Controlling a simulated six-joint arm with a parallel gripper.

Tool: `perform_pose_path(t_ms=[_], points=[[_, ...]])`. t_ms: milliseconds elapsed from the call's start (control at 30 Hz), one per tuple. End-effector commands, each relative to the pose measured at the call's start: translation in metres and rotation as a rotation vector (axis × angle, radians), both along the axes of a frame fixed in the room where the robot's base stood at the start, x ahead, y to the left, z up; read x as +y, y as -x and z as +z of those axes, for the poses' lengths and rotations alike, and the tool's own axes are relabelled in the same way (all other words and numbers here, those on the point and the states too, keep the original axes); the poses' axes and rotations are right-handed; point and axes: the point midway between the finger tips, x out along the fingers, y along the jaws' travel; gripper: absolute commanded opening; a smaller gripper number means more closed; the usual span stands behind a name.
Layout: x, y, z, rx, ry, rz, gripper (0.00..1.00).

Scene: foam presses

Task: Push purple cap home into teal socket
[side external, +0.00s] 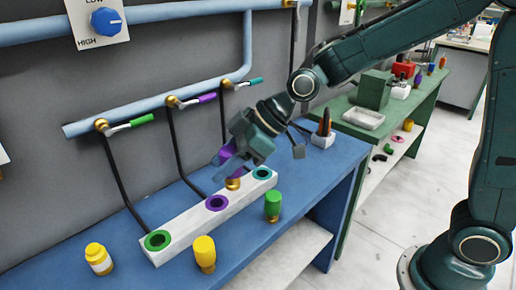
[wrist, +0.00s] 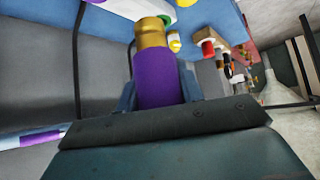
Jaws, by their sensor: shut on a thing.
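My gripper (side external: 232,160) is shut on the purple cap (side external: 228,158), whose brass end (side external: 233,184) points down over the white socket block. In the wrist view the purple cap (wrist: 157,80) sits between both fingers, brass end outward. The white block (side external: 190,219) lies on the blue bench with a green-rimmed socket (side external: 158,241) at left, a purple-rimmed socket (side external: 216,202) in the middle and the teal socket (side external: 262,174) at right. The brass end appears between the purple and teal sockets; I cannot tell whether it touches the block. The teal socket looks empty.
A green cap (side external: 272,206) and a yellow cap (side external: 204,250) stand in front of the block. A yellow and white bottle (side external: 98,258) stands at left. A small holder (side external: 323,140) is at the bench's far right. Pipes and coloured valve handles line the wall behind.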

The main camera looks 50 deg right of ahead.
Motion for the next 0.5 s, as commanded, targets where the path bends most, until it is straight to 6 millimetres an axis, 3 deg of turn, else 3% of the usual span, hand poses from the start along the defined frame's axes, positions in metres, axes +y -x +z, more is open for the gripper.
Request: perform_pose_path(t_ms=[200, 500], points=[[0.000, -0.001, 0.022, -0.002, -0.001, -0.001, 0.08], [0.000, 0.000, 0.027, -0.001, 0.000, -0.001, 0.08]])
